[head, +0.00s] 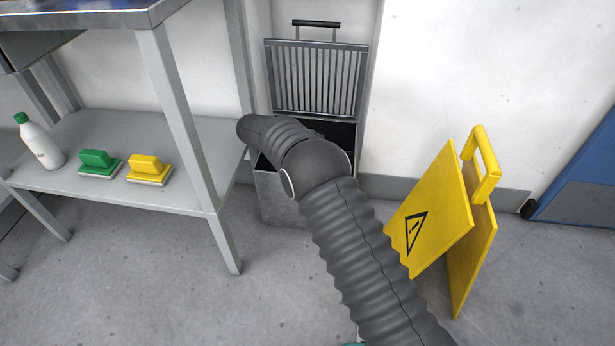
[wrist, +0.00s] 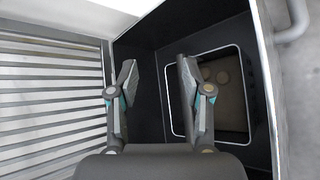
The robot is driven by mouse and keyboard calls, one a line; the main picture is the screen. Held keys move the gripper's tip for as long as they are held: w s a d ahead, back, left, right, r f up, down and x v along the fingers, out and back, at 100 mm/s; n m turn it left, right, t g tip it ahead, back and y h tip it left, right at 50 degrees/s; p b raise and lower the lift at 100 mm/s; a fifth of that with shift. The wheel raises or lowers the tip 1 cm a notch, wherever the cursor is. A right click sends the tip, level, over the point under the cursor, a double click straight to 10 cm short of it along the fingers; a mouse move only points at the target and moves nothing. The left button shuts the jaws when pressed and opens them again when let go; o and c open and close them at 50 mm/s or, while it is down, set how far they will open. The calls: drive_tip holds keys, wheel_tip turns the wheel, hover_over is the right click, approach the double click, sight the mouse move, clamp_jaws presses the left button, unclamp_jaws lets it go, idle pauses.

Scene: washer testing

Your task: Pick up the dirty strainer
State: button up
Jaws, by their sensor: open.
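In the wrist view, a dark square piece with a pale rim (wrist: 247,92), which looks like the strainer, sits inside a black-lined metal bin (wrist: 262,45). Its inside shows a brownish bottom with several round shapes. My gripper (wrist: 157,70) is open and empty above the bin, its fingers pointing into it. The right finger overlaps the left rim of the square piece in the picture; I cannot tell if they touch. In the head view the bin (head: 282,200) stands against the wall, and my arm hides the gripper and the strainer.
A slatted metal grate (head: 317,80) with a handle stands upright behind the bin. A grey shelf table (head: 190,190) at left holds a white bottle (head: 40,145), a green brush (head: 98,163) and a yellow brush (head: 148,169). A yellow warning sign (head: 432,215) stands right of my arm.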

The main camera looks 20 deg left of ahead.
drive_tip(key=shift+n+t, duration=0.4)
drive_tip(key=shift+w+d+f+b, duration=0.2)
drive_tip(key=shift+w+f, duration=0.4)
drive_tip(key=shift+f, duration=0.85)
drive_tip(key=shift+w+d+f+b, duration=0.15)
drive_tip(key=shift+w+f, duration=0.4)
drive_tip(key=shift+f, duration=0.85)
drive_tip(key=shift+w+d+f+b, duration=0.2)
drive_tip(key=shift+w+f, duration=0.4)
drive_tip(key=shift+f, duration=0.85)
clamp_jaws()
